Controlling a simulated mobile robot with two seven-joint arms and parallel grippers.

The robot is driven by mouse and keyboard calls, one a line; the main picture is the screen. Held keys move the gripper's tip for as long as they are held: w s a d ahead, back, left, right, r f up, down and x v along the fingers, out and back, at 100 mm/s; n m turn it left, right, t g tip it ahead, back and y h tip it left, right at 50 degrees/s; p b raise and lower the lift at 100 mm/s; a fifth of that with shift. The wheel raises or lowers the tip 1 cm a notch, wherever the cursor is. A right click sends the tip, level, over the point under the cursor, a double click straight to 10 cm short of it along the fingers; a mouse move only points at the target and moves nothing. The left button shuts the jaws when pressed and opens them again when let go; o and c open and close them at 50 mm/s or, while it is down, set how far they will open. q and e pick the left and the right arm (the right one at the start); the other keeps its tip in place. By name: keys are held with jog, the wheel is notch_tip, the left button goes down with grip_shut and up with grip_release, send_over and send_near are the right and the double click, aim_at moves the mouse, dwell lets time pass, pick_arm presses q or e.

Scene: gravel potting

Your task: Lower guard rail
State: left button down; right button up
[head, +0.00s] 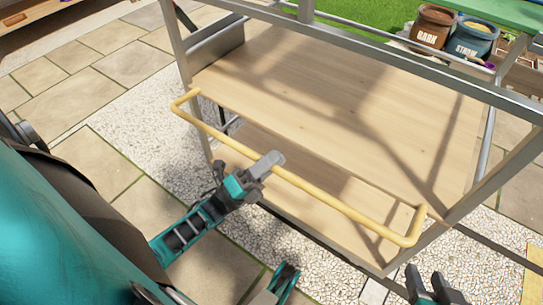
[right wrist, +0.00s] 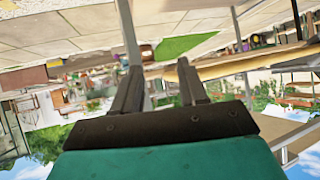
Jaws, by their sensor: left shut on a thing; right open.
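The guard rail (head: 335,203) is a yellow U-shaped bar along the front of a wooden workbench (head: 330,100) in the head view. It stands out from the bench's front edge, with its ends near the bench's left and right sides. My left gripper (head: 266,166) is shut on the rail near the middle of its long bar. My right gripper (head: 428,288) is at the bottom right of the head view, apart from the rail. Its two fingers also show in the right wrist view (right wrist: 160,88), spread open with nothing between them.
A grey metal frame (head: 400,72) surrounds the bench top, and a lower wooden shelf (head: 300,215) lies beneath. Two labelled pots, one brown (head: 432,27) and one blue-grey (head: 473,37), stand behind at the upper right. The bench top is bare. Gravel and paving lie in front.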

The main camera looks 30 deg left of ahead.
pick_arm(q)
jog(key=shift+s+a+f, duration=0.1)
jog(key=shift+s, duration=0.2)
jog(key=c, duration=1.2)
grip_release()
jog(key=shift+o, duration=0.9)
jog(key=shift+s, duration=0.1)
jog(key=v, duration=1.2)
jog(key=shift+s+a, duration=0.2)
jog(key=shift+s, duration=0.05)
